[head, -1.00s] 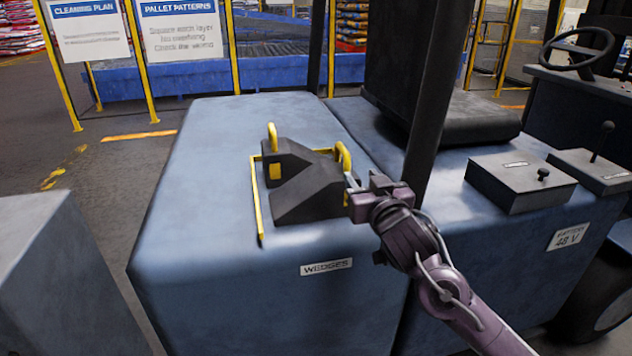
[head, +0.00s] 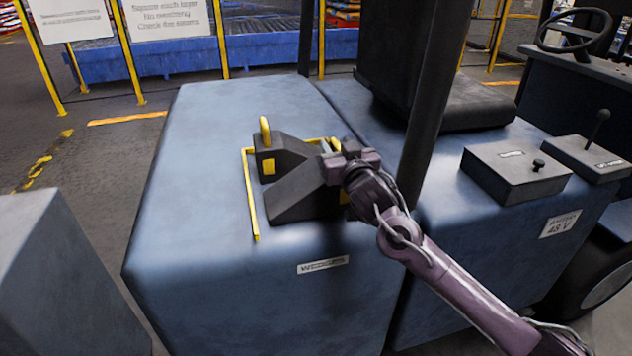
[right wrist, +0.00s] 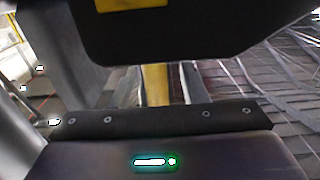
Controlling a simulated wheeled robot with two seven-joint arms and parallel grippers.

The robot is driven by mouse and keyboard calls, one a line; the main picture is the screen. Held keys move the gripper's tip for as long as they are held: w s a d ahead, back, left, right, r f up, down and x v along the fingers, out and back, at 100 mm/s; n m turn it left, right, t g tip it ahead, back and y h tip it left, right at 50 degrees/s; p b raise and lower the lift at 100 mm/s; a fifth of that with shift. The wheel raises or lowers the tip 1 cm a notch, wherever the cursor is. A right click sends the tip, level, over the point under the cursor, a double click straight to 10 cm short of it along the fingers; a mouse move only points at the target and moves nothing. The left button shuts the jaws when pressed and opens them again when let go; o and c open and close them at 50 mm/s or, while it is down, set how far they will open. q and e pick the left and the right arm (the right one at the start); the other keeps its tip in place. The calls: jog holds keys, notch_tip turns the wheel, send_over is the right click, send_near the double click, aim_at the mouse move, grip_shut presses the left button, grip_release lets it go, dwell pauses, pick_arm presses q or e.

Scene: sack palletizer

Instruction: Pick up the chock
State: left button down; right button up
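Two dark grey wedge chocks with yellow handles sit on the blue truck body. The rear chock (head: 285,152) has its handle upright and clear. The front chock (head: 300,192) lies nearer me; its handle is largely hidden behind my right gripper (head: 329,148). In the right wrist view, a dark chock body with a yellow patch (right wrist: 130,4) fills the top. A yellow upright bar (right wrist: 156,84) shows between the fingers of my right gripper, which look apart and not closed on it. My left gripper is not in view.
A thin yellow rail (head: 250,195) frames the chocks. A grey control box (head: 515,172) is farther right. The blue top left of the rail is clear.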

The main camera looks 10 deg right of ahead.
jog(key=shift+w, duration=0.15)
grip_shut()
dwell(1.3)
jog(key=shift+r, duration=0.15)
